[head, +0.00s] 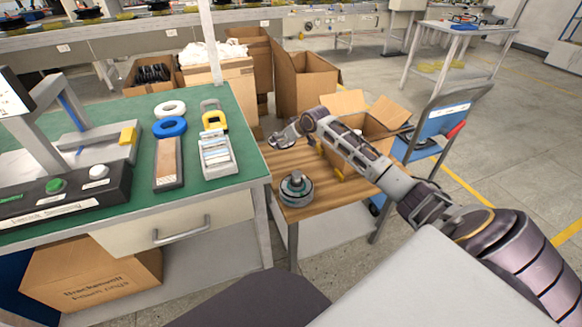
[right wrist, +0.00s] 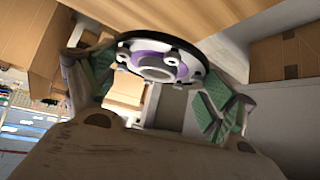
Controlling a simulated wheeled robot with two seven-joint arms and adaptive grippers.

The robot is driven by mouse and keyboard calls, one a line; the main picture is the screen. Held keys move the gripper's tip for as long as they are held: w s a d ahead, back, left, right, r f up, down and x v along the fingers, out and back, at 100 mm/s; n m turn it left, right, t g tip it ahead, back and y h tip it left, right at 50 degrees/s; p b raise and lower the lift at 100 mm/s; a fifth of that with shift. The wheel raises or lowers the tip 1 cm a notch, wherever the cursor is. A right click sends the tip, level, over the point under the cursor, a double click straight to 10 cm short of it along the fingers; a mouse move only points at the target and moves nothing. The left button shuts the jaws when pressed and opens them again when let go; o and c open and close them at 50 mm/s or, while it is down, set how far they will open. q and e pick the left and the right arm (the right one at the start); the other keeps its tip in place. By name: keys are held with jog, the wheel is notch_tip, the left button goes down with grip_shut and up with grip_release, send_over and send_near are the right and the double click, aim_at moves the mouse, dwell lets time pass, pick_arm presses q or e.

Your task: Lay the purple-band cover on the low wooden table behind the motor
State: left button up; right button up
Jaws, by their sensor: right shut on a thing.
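The purple-band cover (right wrist: 160,66), a dark-rimmed disc with a purple ring and a pale hub, is between the fingers of my right gripper (right wrist: 158,88) in the right wrist view. In the head view my right gripper (head: 287,136) is over the far left part of the low wooden table (head: 342,194), behind the motor. The cover is small there, and its gap to the table is hard to judge. The motor (head: 296,191), grey with a teal side and a raised centre, stands near the table's front left corner. My left gripper is out of view.
The green workbench (head: 233,110) stands close on the left, with a blue ring (head: 169,127), a white ring and a tray of parts. An open cardboard box (head: 365,128) is behind the table. A blue cart (head: 427,132) stands to the right.

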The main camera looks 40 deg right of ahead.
aim_at(289, 147)
notch_tip(289, 147, down, 5)
jog(key=shift+f+b, duration=0.15)
jog(key=shift+b, duration=0.8)
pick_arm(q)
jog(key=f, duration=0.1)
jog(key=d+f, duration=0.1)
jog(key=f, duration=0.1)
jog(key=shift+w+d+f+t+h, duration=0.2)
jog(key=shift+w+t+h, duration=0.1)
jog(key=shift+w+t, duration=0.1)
pick_arm(e)
jog(key=shift+f, duration=0.4)
jog(key=shift+f+b, duration=0.35)
jog(key=shift+f, duration=0.15)
jog(key=shift+f+b, duration=0.35)
jog(key=shift+f, duration=1)
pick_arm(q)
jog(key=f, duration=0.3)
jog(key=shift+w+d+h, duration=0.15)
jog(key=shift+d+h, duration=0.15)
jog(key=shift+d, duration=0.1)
pick_arm(e)
jog(key=shift+f, duration=0.1)
